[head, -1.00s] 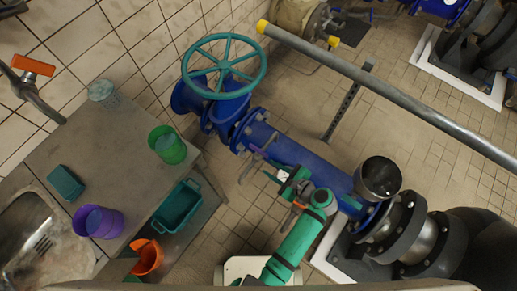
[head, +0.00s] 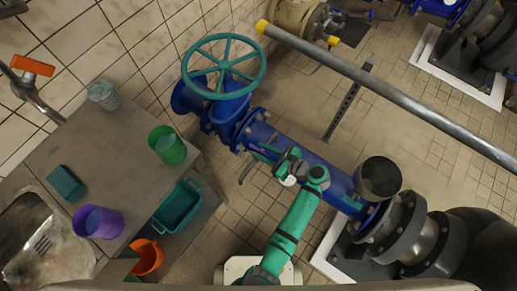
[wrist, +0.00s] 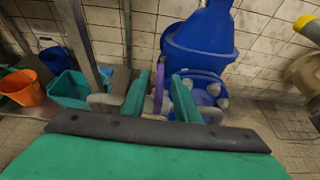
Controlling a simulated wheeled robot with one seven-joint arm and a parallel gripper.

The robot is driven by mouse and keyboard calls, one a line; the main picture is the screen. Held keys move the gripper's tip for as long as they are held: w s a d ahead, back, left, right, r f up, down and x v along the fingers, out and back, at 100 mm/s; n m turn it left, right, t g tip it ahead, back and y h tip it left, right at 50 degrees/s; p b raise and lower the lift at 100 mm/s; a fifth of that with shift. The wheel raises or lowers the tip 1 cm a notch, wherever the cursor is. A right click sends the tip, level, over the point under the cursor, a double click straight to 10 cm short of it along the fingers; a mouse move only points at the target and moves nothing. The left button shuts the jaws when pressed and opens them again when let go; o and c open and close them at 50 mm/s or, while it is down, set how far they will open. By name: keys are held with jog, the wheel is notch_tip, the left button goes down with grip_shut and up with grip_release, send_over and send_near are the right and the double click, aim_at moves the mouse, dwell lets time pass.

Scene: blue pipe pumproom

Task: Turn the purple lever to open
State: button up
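The purple lever (wrist: 159,90) shows upright in the wrist view, between the two green fingers of my gripper (wrist: 162,76). Gaps show on both sides of it, so the fingers look open around it and not closed on it. In the head view my gripper (head: 262,153) is at the blue pipe (head: 318,172), just below the valve flange. There the fingers mostly hide the lever. I cannot tell whether either finger touches it.
A large teal handwheel (head: 224,66) stands above the blue valve. A long grey rail (head: 390,88) crosses the upper right. A workbench (head: 112,150) with cups and a sink is at left. A teal basket (head: 178,207) and orange bucket (head: 148,257) sit below it.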

jog(key=shift+x, duration=0.95)
grip_shut()
